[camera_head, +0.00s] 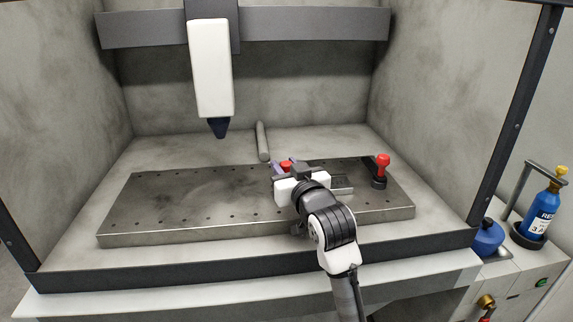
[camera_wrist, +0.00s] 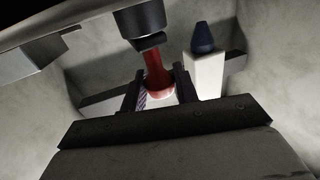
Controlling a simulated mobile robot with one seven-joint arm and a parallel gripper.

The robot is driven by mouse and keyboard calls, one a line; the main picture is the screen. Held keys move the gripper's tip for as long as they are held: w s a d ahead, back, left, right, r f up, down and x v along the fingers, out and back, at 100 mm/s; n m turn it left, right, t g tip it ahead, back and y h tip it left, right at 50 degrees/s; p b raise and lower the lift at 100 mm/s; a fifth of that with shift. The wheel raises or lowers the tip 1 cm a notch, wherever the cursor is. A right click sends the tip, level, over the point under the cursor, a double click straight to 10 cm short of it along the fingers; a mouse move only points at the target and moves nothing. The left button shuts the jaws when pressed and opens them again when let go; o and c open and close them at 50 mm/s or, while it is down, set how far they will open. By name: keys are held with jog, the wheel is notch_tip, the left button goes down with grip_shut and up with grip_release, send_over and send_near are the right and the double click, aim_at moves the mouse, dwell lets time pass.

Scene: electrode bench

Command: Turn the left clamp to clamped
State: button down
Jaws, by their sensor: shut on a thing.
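The left clamp has a red handle (camera_wrist: 158,80), seen between the two fingers of my gripper (camera_wrist: 160,88) in the wrist view. The fingers are closed around the red handle. A dark cylindrical part (camera_wrist: 140,18) sits at the upper end of the handle in that view. In the head view, my gripper (camera_head: 290,168) is over the right half of the metal plate, and only a bit of red shows at its fingers; most of this clamp is hidden. The other clamp, with a red knob (camera_head: 383,160) on a dark base, stands upright at the plate's right end.
The perforated metal plate (camera_head: 170,205) has clear room on its left. A white spindle head (camera_head: 210,70) with a dark tip hangs above it from a grey crossbeam (camera_head: 290,24). A grey rod (camera_head: 262,141) lies behind the plate.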

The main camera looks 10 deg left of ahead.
jog(key=shift+m+t+h+p, duration=0.7)
jog(key=shift+m+t+h, duration=0.45)
jog(key=shift+h, duration=0.65)
jog(key=shift+m, duration=0.25)
jog(key=c, duration=1.1)
grip_release()
jog(key=shift+c, duration=0.2)
